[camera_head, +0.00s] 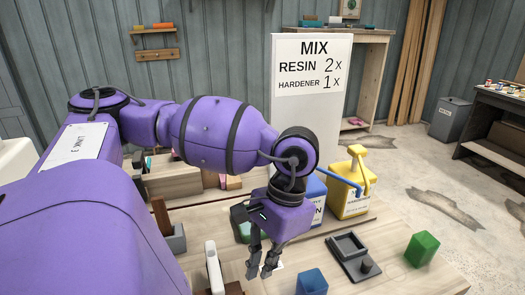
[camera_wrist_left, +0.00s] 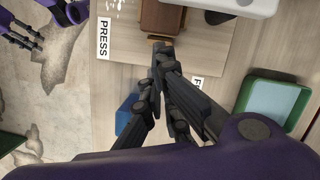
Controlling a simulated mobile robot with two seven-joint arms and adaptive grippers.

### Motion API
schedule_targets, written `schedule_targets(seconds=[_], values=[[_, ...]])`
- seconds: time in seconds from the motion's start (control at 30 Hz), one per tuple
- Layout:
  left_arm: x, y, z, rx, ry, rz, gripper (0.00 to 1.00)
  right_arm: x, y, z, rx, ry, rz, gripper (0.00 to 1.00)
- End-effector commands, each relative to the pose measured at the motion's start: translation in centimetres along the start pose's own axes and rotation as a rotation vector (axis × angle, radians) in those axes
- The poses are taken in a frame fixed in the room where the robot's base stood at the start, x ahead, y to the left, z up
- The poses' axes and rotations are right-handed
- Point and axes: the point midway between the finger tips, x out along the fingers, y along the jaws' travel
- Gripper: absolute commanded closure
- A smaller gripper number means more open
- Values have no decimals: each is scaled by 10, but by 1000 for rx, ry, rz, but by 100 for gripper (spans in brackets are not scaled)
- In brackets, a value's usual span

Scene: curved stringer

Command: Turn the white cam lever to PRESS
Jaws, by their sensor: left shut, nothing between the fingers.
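The white cam lever (camera_head: 213,268) stands nearly upright at the bottom of the head view, left of my left gripper (camera_head: 261,270). In the left wrist view a white rounded part (camera_wrist_left: 240,5), likely the lever, is cut off at the top right. A PRESS label (camera_wrist_left: 103,38) lies on the wood at upper left. Another label (camera_wrist_left: 196,82), starting with F, is partly hidden by my fingers. My left gripper (camera_wrist_left: 160,55) is shut and empty, pointing down, apart from the lever. My right gripper (camera_wrist_left: 22,32) shows small at the upper left, its opening unclear.
A brown block (camera_wrist_left: 162,18) sits by my left fingertips. A green tray (camera_wrist_left: 275,100) is at right.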

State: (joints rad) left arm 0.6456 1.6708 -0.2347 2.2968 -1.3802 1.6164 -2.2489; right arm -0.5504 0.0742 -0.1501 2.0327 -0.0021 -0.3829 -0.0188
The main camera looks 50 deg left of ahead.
Motion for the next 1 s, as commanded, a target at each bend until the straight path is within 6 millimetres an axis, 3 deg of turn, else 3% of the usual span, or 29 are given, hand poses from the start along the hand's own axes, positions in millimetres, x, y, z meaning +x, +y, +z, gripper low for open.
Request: schedule_targets(seconds=[0.03, 0.2, 0.4, 0.53, 1.0], values=[[-17, 0, -3, -1, 12, -2, 100, 2, -1, -3, 0, 7, -1, 60], [-56, 4, -2, 1, 11, 0, 100, 10, -3, -18, -2, 36, -6, 60], [-86, 7, 0, 0, 9, 0, 100, 8, -1, 1, -3, 3, -2, 60], [-94, 7, 1, 0, 6, -1, 100, 5, 0, 7, -2, -8, 1, 60], [-96, 7, 1, -1, 5, -1, 100, 8, -1, -1, -3, 7, -1, 60]])
